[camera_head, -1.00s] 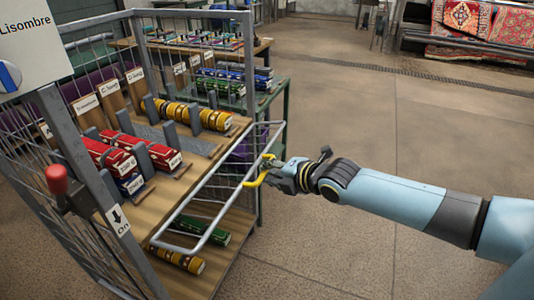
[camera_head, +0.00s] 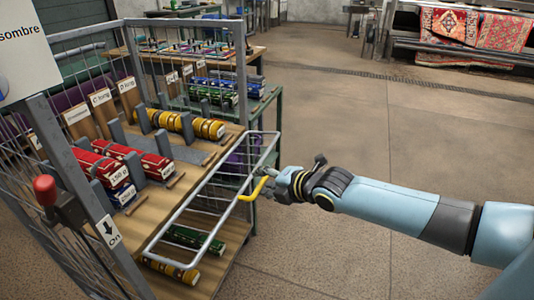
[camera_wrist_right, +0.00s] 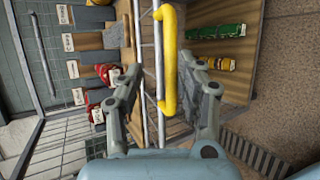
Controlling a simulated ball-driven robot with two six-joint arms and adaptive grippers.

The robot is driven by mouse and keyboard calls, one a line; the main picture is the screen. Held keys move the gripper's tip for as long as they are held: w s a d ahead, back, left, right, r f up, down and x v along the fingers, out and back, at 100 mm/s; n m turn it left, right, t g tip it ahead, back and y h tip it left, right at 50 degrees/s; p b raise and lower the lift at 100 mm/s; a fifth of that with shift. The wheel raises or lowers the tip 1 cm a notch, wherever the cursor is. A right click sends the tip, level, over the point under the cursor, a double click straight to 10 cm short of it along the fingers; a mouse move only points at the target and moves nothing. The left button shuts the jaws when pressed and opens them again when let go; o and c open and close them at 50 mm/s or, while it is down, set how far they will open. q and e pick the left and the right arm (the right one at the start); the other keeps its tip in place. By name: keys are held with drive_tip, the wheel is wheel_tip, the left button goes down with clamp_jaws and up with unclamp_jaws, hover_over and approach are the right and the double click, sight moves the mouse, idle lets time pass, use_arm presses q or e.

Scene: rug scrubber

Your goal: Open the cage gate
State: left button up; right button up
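The cage gate (camera_head: 205,205) is a silver tube frame with thin bars across the front of the cage's shelves. It carries a yellow handle (camera_head: 251,190) on its outer side. My right gripper (camera_head: 272,187) is at the handle's upper end in the head view. In the right wrist view, the gripper (camera_wrist_right: 160,75) is open, with one finger on each side of the yellow handle (camera_wrist_right: 169,60). I see a gap beside the left finger; whether the right finger touches the handle is unclear. My left gripper is out of view.
Red rolls (camera_head: 133,158) and yellow rolls (camera_head: 180,123) lie on the cage's upper wooden shelf; green and yellow rolls lie below. A red-knobbed lever (camera_head: 47,190) is on the cage's near post. Clear concrete floor (camera_head: 400,130) lies to the right.

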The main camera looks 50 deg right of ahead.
drive_tip(key=v, duration=1.2)
